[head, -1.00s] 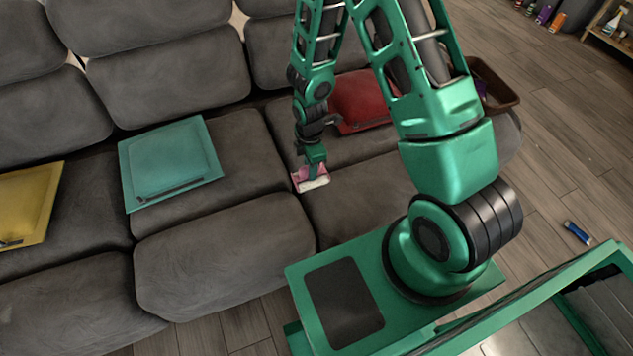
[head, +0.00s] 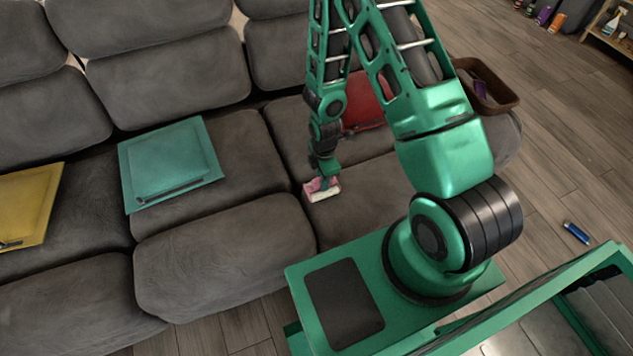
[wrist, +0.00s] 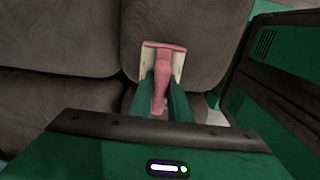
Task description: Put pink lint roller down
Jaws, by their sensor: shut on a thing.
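The pink lint roller (head: 321,187) is in my gripper (head: 323,174), at the right part of the grey sofa (head: 220,240) in the head view. It has a pink body and a whitish roll. In the wrist view the pink lint roller (wrist: 161,80) lies between the two green fingers of my gripper (wrist: 163,92), which are shut on it. The roller is over or at the right seat cushion; I cannot tell whether it touches the cushion.
A teal cushion (head: 170,160) and a yellow cushion (head: 25,205) lie on the sofa to the left. A red cushion (head: 365,105) is behind my arm. A brown bin (head: 497,98) stands at the right. A blue object (head: 577,232) lies on the wooden floor (head: 560,150).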

